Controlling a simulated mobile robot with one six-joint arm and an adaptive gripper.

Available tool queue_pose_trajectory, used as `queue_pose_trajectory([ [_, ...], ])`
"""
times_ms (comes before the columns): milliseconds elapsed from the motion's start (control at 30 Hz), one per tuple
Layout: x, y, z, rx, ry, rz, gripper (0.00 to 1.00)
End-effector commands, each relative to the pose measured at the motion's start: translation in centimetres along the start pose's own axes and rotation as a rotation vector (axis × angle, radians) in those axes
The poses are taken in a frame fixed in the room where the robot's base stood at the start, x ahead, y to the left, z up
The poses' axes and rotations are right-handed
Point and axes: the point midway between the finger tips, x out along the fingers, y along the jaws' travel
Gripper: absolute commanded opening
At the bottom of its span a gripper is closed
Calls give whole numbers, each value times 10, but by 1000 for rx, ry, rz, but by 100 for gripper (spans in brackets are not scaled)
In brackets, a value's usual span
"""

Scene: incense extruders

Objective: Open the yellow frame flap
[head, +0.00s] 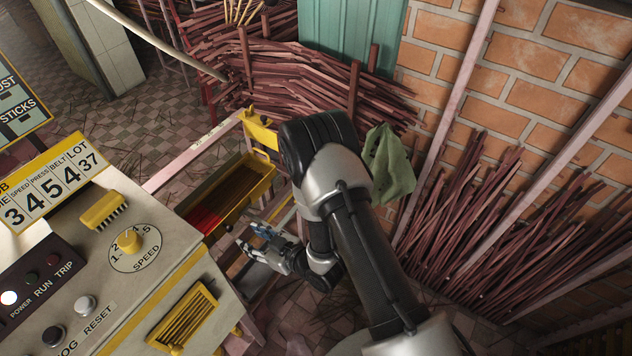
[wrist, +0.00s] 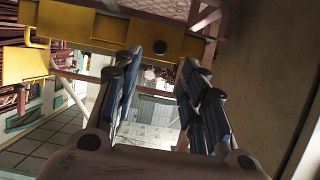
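A long yellow frame (head: 262,187) with a dark brown and red inside shows in the head view, beside the machine and left of my arm. I cannot tell which part of it is the flap, or how far it stands open. My gripper (head: 262,250) is below and right of this frame, close to the machine's side, and apart from the frame as far as I can see. In the wrist view my gripper (wrist: 155,75) has its two blue-padded fingers spread with nothing between them. Beyond the fingertips runs a yellow bar (wrist: 110,30) with a dark round spot.
The cream machine (head: 130,275) with a speed knob (head: 128,241) and a yellow slatted vent (head: 183,318) stands at left. A green cloth (head: 389,165) hangs right of my arm. Bundles of red-brown sticks (head: 480,225) lean on the brick wall. A yellow plate (wrist: 25,65) is left in the wrist view.

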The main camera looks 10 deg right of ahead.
Motion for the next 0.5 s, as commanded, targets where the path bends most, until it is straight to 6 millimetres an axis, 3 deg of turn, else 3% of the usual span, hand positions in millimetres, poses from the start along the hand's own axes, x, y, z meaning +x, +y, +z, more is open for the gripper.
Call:
queue_pose_trajectory([
  [433, -92, 1, -1, 6, -1, 4, 39],
  [500, -87, 13, -10, -28, -25, 15, 39],
])
